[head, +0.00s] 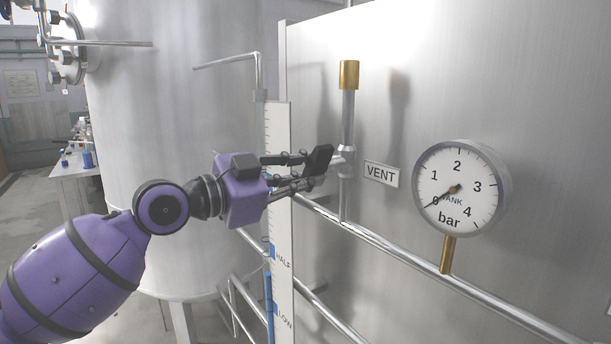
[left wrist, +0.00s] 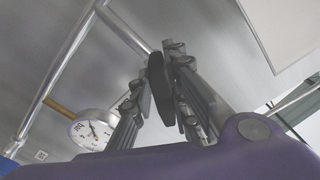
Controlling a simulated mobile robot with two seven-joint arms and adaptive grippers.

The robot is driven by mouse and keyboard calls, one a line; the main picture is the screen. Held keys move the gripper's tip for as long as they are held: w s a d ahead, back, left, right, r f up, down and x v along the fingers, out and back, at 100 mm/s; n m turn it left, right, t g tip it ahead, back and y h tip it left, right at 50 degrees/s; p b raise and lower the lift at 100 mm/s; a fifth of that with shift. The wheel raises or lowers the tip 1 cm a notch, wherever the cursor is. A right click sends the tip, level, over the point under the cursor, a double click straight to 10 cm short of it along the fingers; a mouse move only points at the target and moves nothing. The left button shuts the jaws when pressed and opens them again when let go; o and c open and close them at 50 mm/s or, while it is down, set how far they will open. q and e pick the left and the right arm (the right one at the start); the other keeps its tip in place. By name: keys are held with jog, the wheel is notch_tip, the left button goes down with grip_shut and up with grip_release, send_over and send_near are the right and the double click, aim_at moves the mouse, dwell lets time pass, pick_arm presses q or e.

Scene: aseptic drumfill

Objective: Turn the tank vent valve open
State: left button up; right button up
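The tank vent valve (head: 346,163) sits on a vertical steel pipe with a brass top, left of the VENT label (head: 381,174). Its black handle (head: 319,158) points left toward my left gripper (head: 306,170). In the left wrist view the black handle (left wrist: 160,90) lies between the two fingers of my left gripper (left wrist: 162,85). The fingers are drawn in close on both sides of it and look shut on it. The exact contact is partly hidden. My right gripper is not in view.
A round pressure gauge (head: 460,187) marked bar is on the tank wall to the right. A steel rail (head: 400,252) runs below the valve. Another large tank (head: 170,120) stands at the left.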

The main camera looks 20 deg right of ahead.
pick_arm(q)
grip_shut()
jog(key=shift+s+n, duration=0.1)
jog(key=shift+n, duration=0.8)
jog(key=o, duration=0.7)
grip_release()
